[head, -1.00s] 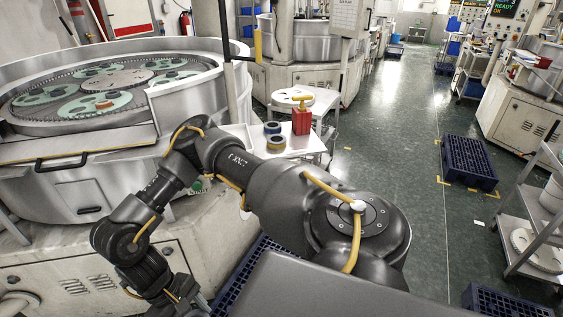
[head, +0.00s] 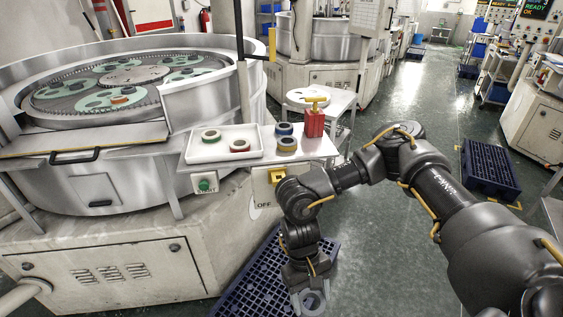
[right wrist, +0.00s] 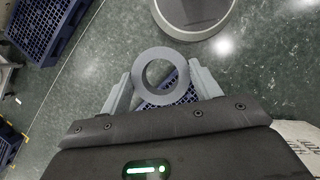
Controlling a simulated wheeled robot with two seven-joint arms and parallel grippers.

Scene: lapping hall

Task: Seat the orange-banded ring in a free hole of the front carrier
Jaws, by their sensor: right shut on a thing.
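My right gripper (head: 310,297) is shut on a plain grey ring and holds it low, in front of the machine, above a dark blue crate. The ring (right wrist: 139,75) sits between the two fingers in the right wrist view, its flat face towards the camera; no coloured band shows on it. The front carrier (head: 92,106) is a pale green toothed disc in the round machine at left. A small orange-coloured ring (head: 120,100) lies on it. Whether its holes are free is too small to tell. My left gripper is not in view.
A white tray (head: 192,158) holds a green-banded and a red-banded ring. The blue crate (head: 245,292) lies on the floor by the machine.

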